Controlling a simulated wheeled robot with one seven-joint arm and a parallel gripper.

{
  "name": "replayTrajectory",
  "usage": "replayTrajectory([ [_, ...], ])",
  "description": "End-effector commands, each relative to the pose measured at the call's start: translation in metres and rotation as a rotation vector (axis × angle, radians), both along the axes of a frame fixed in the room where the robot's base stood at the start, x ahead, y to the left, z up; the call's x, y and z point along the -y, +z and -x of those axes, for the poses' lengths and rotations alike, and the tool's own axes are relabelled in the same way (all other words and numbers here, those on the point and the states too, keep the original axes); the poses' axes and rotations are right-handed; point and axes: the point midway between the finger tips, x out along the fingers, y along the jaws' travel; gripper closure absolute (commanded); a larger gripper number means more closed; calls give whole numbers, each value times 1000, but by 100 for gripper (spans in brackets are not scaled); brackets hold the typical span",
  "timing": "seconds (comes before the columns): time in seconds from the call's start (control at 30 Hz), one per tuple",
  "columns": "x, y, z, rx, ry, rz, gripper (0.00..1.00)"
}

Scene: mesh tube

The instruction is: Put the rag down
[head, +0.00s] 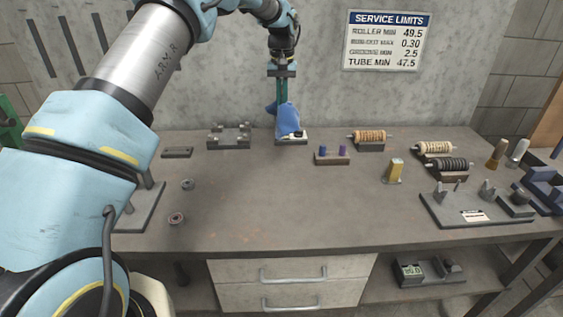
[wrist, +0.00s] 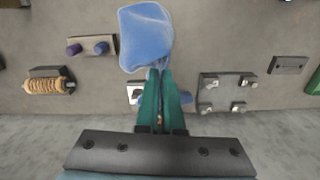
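The blue rag (head: 287,118) hangs below my gripper (head: 282,98) at the back of the bench. The wrist view shows the rag (wrist: 146,38) bunched between and beyond the green fingertips (wrist: 162,76), with a fold of it showing on the right finger's side. The fingers are close together and pinch the rag. The rag's lower end is at or just above a small plate (head: 291,141) with a pale part on it; I cannot tell whether they touch. The rag hides part of this plate.
A four-post fixture (head: 229,136) stands left of the rag, and a block with blue and purple pegs (head: 332,155) stands to the right. Rollers on stands (head: 369,138) and a yellow piece (head: 394,170) are farther right. The bench's middle front (head: 270,205) is clear.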

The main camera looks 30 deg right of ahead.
Motion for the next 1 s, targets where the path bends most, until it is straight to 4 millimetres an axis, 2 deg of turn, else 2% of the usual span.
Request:
replayTrajectory([
  [0.1,-1,-33,0,-1,0,-2,100],
  [0.2,-1,-52,0,0,-1,-1,100],
  [0.3,-1,-62,0,0,0,0,100],
  [0.5,0,-70,0,1,-1,1,100],
  [1.0,1,-70,0,0,18,0,100],
])
